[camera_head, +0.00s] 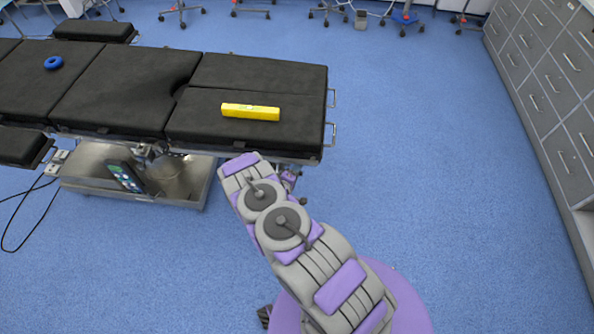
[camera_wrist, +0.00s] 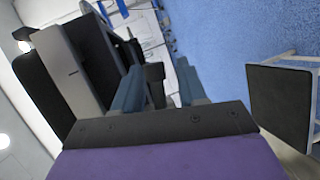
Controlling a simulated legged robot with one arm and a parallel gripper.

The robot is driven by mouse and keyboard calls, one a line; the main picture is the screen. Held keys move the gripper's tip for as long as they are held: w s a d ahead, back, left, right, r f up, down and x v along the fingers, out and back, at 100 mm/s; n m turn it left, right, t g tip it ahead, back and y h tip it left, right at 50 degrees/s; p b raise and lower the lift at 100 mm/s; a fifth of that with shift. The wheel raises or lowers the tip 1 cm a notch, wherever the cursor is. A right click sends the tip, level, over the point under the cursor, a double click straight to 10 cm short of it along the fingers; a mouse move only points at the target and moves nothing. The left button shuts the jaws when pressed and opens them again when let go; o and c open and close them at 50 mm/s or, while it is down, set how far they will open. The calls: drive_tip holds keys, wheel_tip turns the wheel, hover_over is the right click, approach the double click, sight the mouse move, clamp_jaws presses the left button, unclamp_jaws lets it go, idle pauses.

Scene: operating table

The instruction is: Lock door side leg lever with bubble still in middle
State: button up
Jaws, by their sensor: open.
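The operating table has black pads, and its leg section (camera_head: 205,130) is at the right end in the head view. A yellow spirit level (camera_head: 250,112) lies on this section; its bubble is too small to read. My gripper (camera_wrist: 159,85) shows in the wrist view with its two blue-grey fingers apart. A dark block-like part (camera_wrist: 155,78) shows between the fingers, close to the left one; I cannot tell whether it is the leg lever or whether it is touched. In the head view my arm reaches to the table's near edge and hides the gripper.
A blue ring (camera_head: 53,62) lies on the table's left pad. Metal side rails (camera_head: 331,134) stick out at the right end. Grey drawer cabinets (camera_head: 555,85) line the right side. The blue floor (camera_head: 430,150) between table and cabinets is clear. Wheeled stands are at the back.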

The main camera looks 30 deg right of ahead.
clamp_jaws()
idle(0.3)
